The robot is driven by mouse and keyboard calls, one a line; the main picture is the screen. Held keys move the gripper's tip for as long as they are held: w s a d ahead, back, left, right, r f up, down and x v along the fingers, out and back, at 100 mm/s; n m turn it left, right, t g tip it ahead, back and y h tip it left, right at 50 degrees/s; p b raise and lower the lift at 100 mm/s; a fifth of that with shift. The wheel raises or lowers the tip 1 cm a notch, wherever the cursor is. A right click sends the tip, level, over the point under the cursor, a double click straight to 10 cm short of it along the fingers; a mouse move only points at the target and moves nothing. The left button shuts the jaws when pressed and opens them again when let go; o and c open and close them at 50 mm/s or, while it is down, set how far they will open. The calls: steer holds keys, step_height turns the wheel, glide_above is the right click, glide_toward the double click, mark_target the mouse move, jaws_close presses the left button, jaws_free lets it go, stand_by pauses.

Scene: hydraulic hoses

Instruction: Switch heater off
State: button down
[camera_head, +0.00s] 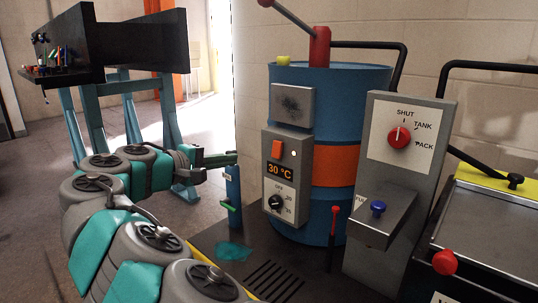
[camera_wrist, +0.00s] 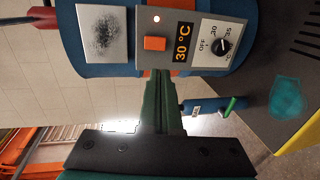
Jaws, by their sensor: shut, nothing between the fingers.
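The heater panel (camera_head: 285,168) is a grey box on the side of a blue drum with an orange band. It carries an orange rocker switch (camera_head: 276,149), a display (camera_head: 280,170) reading 30 °C and a black knob (camera_head: 276,202) marked OFF, 30 and 35. In the wrist view the panel appears turned sideways, with the switch (camera_wrist: 155,43), a small lit lamp (camera_wrist: 156,18) and the knob (camera_wrist: 221,46). The knob's exact setting is hard to read. My gripper (camera_head: 234,158) is shut and empty, left of the panel. Its green fingers (camera_wrist: 160,74) point toward the panel, apparently short of it.
A blue cylinder with a green lever (camera_head: 232,195) stands just below my gripper. A grey stand with a red SHUT/TANK/PACK selector (camera_head: 399,137) is right of the drum (camera_head: 328,80). A teal-legged dark bench (camera_head: 130,45) is at back left.

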steer(key=shift+w+d, duration=0.1)
steer(key=p+x, duration=0.1)
steer(key=x, duration=1.2)
steer(key=shift+w+d, duration=0.15)
steer(key=shift+w, duration=0.15)
steer(key=shift+w+d+f, duration=0.3)
steer(key=shift+d+f, duration=0.05)
steer(key=shift+f, duration=0.15)
steer(key=shift+b, duration=0.3)
steer(key=b, duration=0.2)
glide_toward(274, 156)
steer(key=s+a+f, duration=0.4)
steer(key=s, duration=0.1)
steer(key=shift+f, duration=0.15)
